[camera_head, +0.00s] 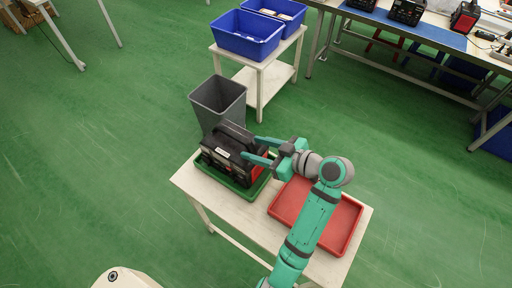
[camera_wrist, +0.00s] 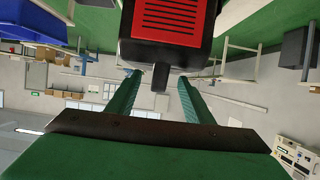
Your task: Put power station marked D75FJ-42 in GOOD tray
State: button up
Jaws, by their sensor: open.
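A black and red power station (camera_head: 228,160) sits in the green tray (camera_head: 242,191) on the left of the white table. It has a dark top handle and a small white label that is too small to read. My gripper (camera_head: 250,149) is open, with its teal fingers at the right side of the power station near the handle. In the wrist view the power station (camera_wrist: 172,42) shows a red grille above and between the open fingers (camera_wrist: 158,80). I cannot tell whether the fingers touch it. A red tray (camera_head: 352,222) lies empty on the right of the table, partly behind my arm.
A grey bin (camera_head: 217,101) stands just behind the table. Blue crates (camera_head: 246,35) sit on a white stand (camera_head: 258,66) further back. A workbench with more power stations (camera_head: 406,11) is at the upper right.

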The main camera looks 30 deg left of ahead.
jog(key=o, duration=0.6)
jog(key=shift+c, duration=0.2)
jog(key=shift+f, duration=0.2)
jog(key=v, duration=1.1)
jog(key=shift+r, duration=0.25)
jog(key=shift+s+a, duration=0.1)
jog(key=shift+a, duration=0.05)
